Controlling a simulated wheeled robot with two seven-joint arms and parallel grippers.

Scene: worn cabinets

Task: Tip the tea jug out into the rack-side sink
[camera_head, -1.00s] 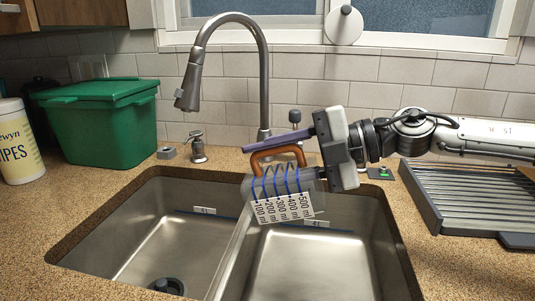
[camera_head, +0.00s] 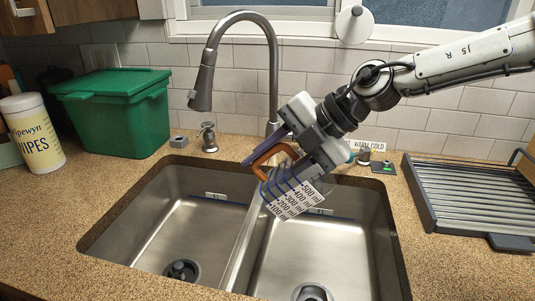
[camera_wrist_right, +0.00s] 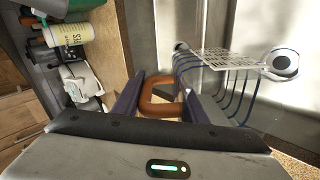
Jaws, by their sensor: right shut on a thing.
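The tea jug (camera_head: 283,188) is clear, with blue bands, a white millilitre label and an orange-brown handle (camera_head: 262,168). My right gripper (camera_head: 270,152) is shut on the handle, which also shows between its fingers in the right wrist view (camera_wrist_right: 160,97). The jug is tilted, its label's 100 ml end toward the lower left of the picture. It is held above the back left part of the rack-side sink (camera_head: 345,255), near the divider. I cannot tell whether any liquid is in the jug. My left gripper is not in view.
The other sink (camera_head: 165,235) lies left of the divider. The tall faucet (camera_head: 273,85) stands behind the jug. A drying rack (camera_head: 470,195) is on the right counter. A green bin (camera_head: 115,120), wipes canister (camera_head: 33,135) and soap dispenser (camera_head: 208,138) stand to the left.

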